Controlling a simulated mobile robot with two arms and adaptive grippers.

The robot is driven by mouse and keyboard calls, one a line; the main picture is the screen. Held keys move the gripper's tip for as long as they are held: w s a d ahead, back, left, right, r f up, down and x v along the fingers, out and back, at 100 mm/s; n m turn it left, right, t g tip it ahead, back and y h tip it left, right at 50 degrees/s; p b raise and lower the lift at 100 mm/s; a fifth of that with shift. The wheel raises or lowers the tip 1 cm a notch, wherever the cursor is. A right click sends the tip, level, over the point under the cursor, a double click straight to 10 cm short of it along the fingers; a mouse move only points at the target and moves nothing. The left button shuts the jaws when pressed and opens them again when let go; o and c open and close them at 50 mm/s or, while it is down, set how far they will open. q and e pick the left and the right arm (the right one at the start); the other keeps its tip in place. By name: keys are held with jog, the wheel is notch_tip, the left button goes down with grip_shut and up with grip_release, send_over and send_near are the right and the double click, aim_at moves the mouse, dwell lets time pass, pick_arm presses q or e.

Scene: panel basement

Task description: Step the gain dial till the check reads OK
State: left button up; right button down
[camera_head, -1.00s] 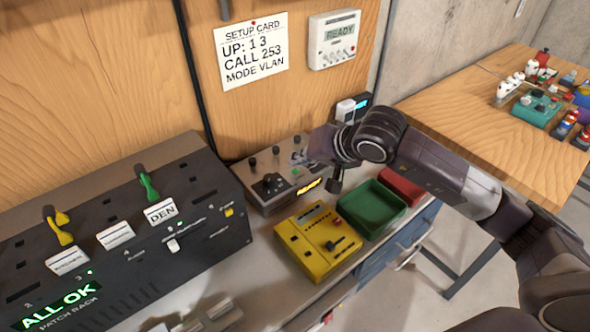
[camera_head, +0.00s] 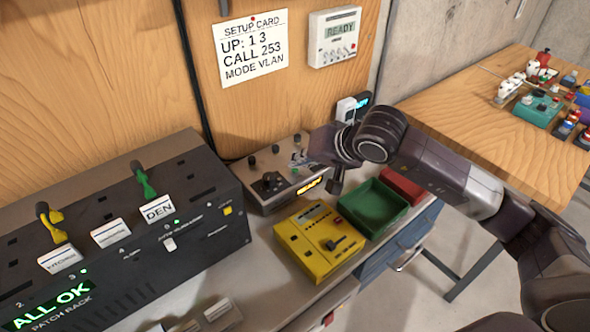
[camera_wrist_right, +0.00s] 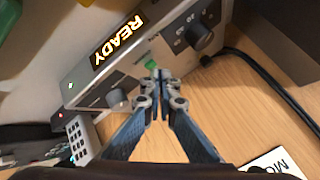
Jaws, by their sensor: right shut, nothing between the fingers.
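A grey metal unit (camera_head: 285,205) stands on the bench against the wooden wall. It carries a large black dial (camera_head: 270,183), smaller knobs and a lit amber display (camera_head: 310,187), which reads READY in the right wrist view (camera_wrist_right: 118,42). I cannot read which control is the gain dial. My right gripper (camera_head: 335,187) is shut and empty, above the unit's right end. In the right wrist view its fingertips (camera_wrist_right: 160,76) are together in front of the unit's panel, between a dark knob (camera_wrist_right: 203,35) and a grey knob (camera_wrist_right: 118,98). My left gripper is out of view.
A black patch rack (camera_head: 110,235) reading ALL OK stands at left. A setup card (camera_head: 252,48) and READY meter (camera_head: 335,38) hang above. A black cable (camera_wrist_right: 270,85) lies near the unit.

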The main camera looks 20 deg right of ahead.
aim_at(297, 172)
jog(key=shift+f+b, duration=0.4)
jog(key=shift+b, duration=0.2)
dwell(0.6)
jog(key=shift+r, duration=0.8)
jog(key=shift+r+p, duration=1.3)
jog(key=shift+r, duration=1.25)
jog(key=shift+f, duration=0.1)
